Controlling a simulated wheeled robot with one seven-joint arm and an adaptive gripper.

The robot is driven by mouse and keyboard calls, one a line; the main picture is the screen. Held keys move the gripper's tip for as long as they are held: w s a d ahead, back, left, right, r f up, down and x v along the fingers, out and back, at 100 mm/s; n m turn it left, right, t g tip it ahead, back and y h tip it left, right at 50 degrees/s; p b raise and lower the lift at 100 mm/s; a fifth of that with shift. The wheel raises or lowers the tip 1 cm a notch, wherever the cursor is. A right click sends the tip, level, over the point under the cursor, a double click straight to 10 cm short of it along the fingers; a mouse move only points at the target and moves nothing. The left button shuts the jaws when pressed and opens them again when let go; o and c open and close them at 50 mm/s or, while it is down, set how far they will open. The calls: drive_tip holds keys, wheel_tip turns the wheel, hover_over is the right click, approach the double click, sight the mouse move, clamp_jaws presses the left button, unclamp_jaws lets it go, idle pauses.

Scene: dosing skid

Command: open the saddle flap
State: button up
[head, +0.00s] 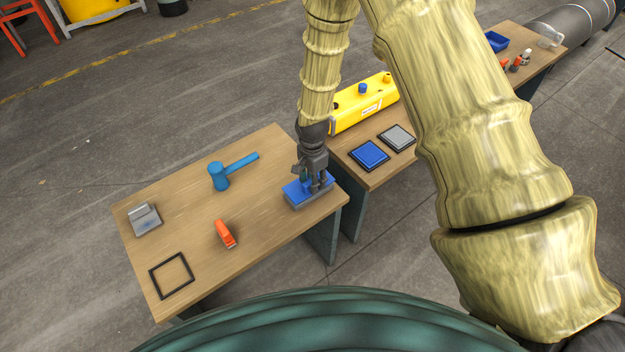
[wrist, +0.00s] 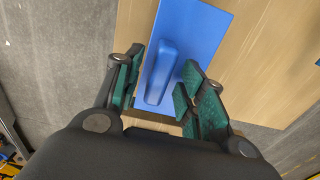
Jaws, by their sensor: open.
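A flat blue plate with a raised blue bar handle sits on a low grey block at the right corner of the wooden table; I take this blue plate (head: 296,190) to be the saddle flap. It looks flat and closed down on the block. In the wrist view the blue flap (wrist: 205,25) fills the middle, with its bar handle (wrist: 161,75) between my two green-padded fingers. My gripper (head: 317,187) points down over it, open, one finger on each side of the handle. My gripper also shows in the wrist view (wrist: 160,80). Whether the pads touch the handle cannot be told.
On the same table (head: 265,160) are a blue mallet (head: 220,176), a grey device (head: 144,218), an orange item (head: 225,234) and a black square frame (head: 171,275). A neighbouring table holds a yellow case (head: 362,104), a blue pad (head: 369,155) and a grey pad (head: 398,138).

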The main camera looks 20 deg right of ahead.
drive_tip(key=shift+f, duration=0.45)
clamp_jaws()
